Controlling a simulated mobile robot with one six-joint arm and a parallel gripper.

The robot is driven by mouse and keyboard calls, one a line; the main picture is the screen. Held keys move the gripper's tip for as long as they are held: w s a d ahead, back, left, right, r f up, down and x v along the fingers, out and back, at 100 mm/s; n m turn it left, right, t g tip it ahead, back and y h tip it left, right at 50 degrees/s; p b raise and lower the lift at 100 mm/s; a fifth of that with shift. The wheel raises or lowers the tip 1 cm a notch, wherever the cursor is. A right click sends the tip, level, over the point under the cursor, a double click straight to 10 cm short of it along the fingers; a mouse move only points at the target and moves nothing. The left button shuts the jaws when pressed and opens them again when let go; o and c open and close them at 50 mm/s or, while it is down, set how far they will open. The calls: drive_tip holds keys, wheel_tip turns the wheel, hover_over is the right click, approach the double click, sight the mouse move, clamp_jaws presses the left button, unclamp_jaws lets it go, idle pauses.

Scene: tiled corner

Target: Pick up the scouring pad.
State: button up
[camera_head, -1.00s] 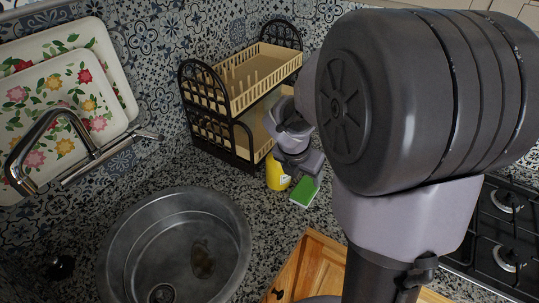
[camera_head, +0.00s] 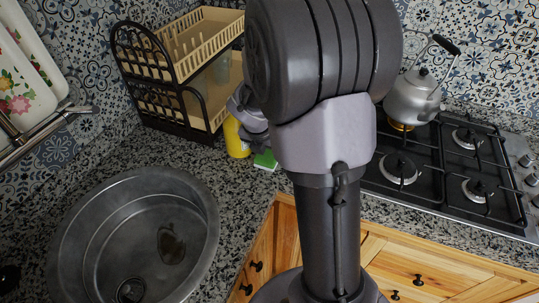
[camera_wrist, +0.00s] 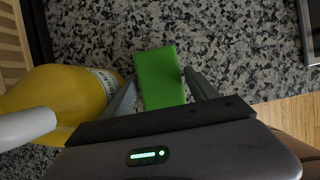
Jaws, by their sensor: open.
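The scouring pad (camera_wrist: 159,76) is a green block lying flat on the speckled counter, in the upper middle of the wrist view. In the head view the pad (camera_head: 265,160) shows only in part, beside my arm. My gripper (camera_wrist: 158,85) is open, with one finger on each side of the pad's near part. The right finger looks very close to the pad's edge; I cannot tell if it touches. The gripper's tips are hidden behind my arm in the head view.
A yellow bottle (camera_wrist: 62,100) stands close left of the left finger. A dish rack (camera_head: 185,75) is behind it. A round sink (camera_head: 75,235) lies left, a gas stove (camera_head: 440,165) with a kettle (camera_head: 413,97) right. Counter beyond the pad is clear.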

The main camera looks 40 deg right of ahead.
sight(269, 152)
drive_tip(key=shift+f, duration=0.25)
drive_tip(key=c, duration=1.1)
drive_tip(key=shift+r, duration=0.15)
wheel_tip(269, 152, up, 4)
drive_tip(key=p, duration=0.3)
drive_tip(key=s+a+b, duration=0.1)
drive_tip(key=s+a, duration=0.1)
drive_tip(key=s, duration=0.5)
drive_tip(key=s+a+r, duration=0.1)
drive_tip(key=s+a, duration=0.1)
drive_tip(key=s, duration=0.6)
drive_tip(key=shift+s+b, duration=0.3)
drive_tip(key=shift+b, duration=0.05)
